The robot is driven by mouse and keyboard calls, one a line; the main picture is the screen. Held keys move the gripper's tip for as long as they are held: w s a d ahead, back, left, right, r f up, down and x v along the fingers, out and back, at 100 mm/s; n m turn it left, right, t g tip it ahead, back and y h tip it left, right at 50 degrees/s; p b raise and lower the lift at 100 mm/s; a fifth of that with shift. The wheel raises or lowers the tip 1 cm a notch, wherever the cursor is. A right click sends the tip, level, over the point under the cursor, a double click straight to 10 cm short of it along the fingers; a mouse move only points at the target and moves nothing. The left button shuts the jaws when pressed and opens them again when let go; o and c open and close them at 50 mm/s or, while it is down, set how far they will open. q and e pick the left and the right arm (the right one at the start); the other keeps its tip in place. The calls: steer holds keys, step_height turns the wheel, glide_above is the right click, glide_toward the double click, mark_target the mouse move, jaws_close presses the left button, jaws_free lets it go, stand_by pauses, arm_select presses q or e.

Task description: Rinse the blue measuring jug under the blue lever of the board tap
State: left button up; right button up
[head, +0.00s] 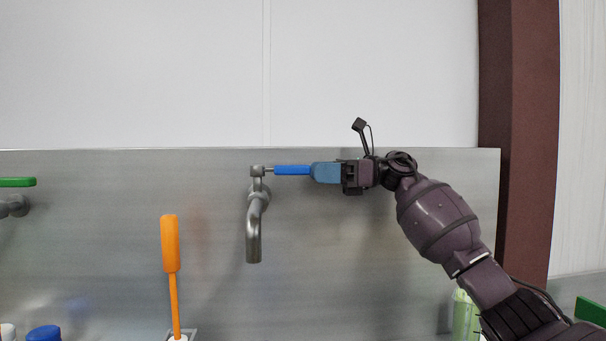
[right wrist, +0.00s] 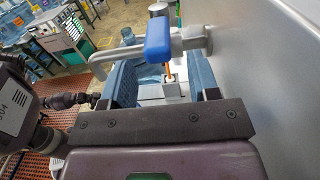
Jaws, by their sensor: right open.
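The board tap (head: 254,225) stands out from the steel board with its spout curving down. Its blue lever (head: 293,170) points level to the right. My right gripper (head: 315,172) is open, with its blue fingers at the lever's free end. In the right wrist view the blue lever (right wrist: 158,40) lies ahead in line with the gap between the open fingers (right wrist: 160,75). I cannot tell whether they touch it. I cannot make out the blue measuring jug in either view. My left gripper is not in view.
An orange-handled tool (head: 171,245) stands upright left of the tap. A green lever (head: 17,182) on another tap is at far left. A blue-topped item (head: 44,333) is at the bottom left. A pale green container (head: 465,315) is partly behind my right arm. The steel board (head: 350,260) is close behind.

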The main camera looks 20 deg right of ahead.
steer(key=v, duration=0.5)
steer(key=shift+s+d, duration=0.1)
steer(key=shift+d, duration=0.3)
